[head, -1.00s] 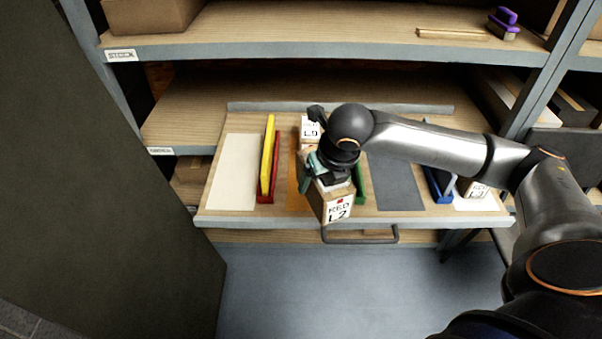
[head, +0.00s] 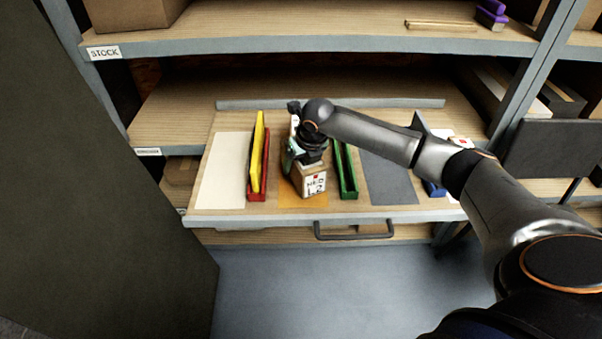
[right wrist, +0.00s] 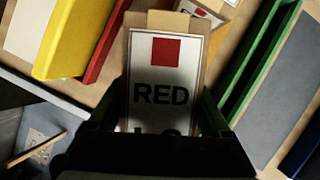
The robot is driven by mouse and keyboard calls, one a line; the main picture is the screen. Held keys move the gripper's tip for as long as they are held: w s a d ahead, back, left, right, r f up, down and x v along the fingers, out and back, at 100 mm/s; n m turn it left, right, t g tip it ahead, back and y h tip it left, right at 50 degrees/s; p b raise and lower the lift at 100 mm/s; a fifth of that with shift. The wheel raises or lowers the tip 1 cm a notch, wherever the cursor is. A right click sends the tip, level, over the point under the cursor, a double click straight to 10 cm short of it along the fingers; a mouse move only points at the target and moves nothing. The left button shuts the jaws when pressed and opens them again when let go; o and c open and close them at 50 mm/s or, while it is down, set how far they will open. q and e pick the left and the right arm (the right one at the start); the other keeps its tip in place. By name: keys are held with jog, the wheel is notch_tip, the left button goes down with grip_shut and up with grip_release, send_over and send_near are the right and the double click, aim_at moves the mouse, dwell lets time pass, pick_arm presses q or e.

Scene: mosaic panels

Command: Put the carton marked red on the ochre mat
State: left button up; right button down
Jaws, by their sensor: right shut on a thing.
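The carton marked red (head: 314,183) has a white label with a red square and the word RED. It is over the ochre mat (head: 290,201), between the red and green dividers, and part of the mat shows around it. Whether it touches the mat I cannot tell. My right gripper (head: 305,160) is shut on the carton from behind and above. In the right wrist view the carton's label (right wrist: 164,85) fills the middle between the fingers. Another carton (head: 293,124) stands behind, mostly hidden by my gripper. My left gripper is not in view.
A red holder (head: 258,190) with a yellow panel (head: 257,150) is left of the carton. A green holder (head: 346,175) is close on its right. A white mat (head: 222,170) and a grey mat (head: 392,178) lie beyond them. A shelf (head: 330,43) hangs above.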

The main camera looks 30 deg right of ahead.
aim_at(303, 165)
jog(key=shift+w+d+f, duration=0.15)
jog(key=shift+w+f, duration=0.05)
jog(key=shift+w, duration=0.1)
notch_tip(303, 165, down, 2)
jog(key=shift+f+b, duration=0.2)
jog(key=shift+b, duration=0.1)
jog(key=shift+f, duration=0.35)
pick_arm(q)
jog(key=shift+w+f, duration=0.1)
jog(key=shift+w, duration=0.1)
pick_arm(e)
grip_release()
jog(key=shift+s+f, duration=0.1)
jog(key=shift+f, duration=0.15)
jog(key=shift+r, duration=0.5)
jog(key=p+v, duration=0.2)
jog(key=v, duration=0.8)
jog(key=shift+s+r, duration=0.2)
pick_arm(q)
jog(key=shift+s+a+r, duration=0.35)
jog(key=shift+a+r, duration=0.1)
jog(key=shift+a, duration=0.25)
pick_arm(e)
jog(key=shift+s+r, duration=0.2)
jog(key=shift+r, duration=0.2)
